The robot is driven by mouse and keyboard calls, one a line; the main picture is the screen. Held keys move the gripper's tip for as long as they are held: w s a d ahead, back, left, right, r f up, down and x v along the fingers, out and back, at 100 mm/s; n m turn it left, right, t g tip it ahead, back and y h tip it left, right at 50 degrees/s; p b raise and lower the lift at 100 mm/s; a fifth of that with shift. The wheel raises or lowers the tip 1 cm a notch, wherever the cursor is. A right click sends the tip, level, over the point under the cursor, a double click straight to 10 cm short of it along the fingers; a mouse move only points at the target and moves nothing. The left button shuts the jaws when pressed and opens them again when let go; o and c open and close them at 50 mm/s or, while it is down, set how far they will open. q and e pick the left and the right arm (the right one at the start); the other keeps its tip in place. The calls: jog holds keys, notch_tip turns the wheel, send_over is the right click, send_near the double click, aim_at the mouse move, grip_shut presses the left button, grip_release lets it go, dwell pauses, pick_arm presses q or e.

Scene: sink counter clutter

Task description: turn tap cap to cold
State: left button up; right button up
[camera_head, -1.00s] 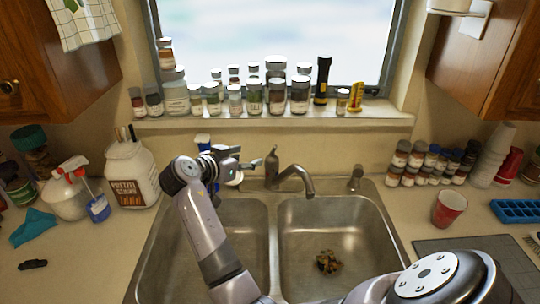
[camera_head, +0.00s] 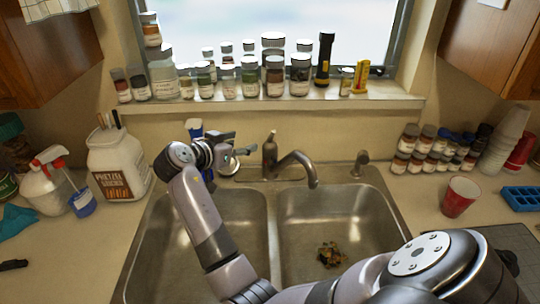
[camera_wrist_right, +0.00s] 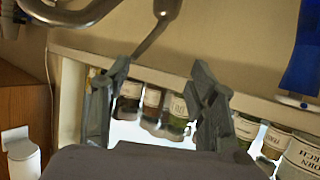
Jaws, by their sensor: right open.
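The bronze-coloured tap (camera_head: 296,160) stands behind the divider of the double sink. Its spout curves right over the right basin, and its cap (camera_head: 270,137) with a small upright lever tops the body. My right gripper (camera_head: 246,152) is just left of the tap body, open and empty, apart from it. In the right wrist view the open fingers (camera_wrist_right: 161,66) frame sill jars behind. The curved spout (camera_wrist_right: 85,14) and the cap's thin lever (camera_wrist_right: 151,38) show above the fingers. My left gripper is out of view.
Several jars (camera_head: 249,80) and a flashlight (camera_head: 324,58) line the window sill. A pretzel jar (camera_head: 117,165) stands left, a red cup (camera_head: 459,197) right. Food scraps (camera_head: 331,254) lie in the right basin (camera_head: 362,228).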

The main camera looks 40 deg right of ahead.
aim_at(266, 150)
pick_arm(q)
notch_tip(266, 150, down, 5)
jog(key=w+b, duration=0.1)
jog(key=b, duration=0.3)
pick_arm(e)
notch_tip(266, 150, down, 6)
jog(key=p+x, duration=0.4)
jog(key=x, duration=1.2)
jog(key=shift+d+r+p, duration=0.1)
jog(key=shift+r+p, duration=0.1)
jog(key=shift+p, duration=0.15)
jog(key=shift+w+d+f, duration=0.25)
jog(key=shift+d+f, duration=0.1)
jog(key=shift+d, duration=0.25)
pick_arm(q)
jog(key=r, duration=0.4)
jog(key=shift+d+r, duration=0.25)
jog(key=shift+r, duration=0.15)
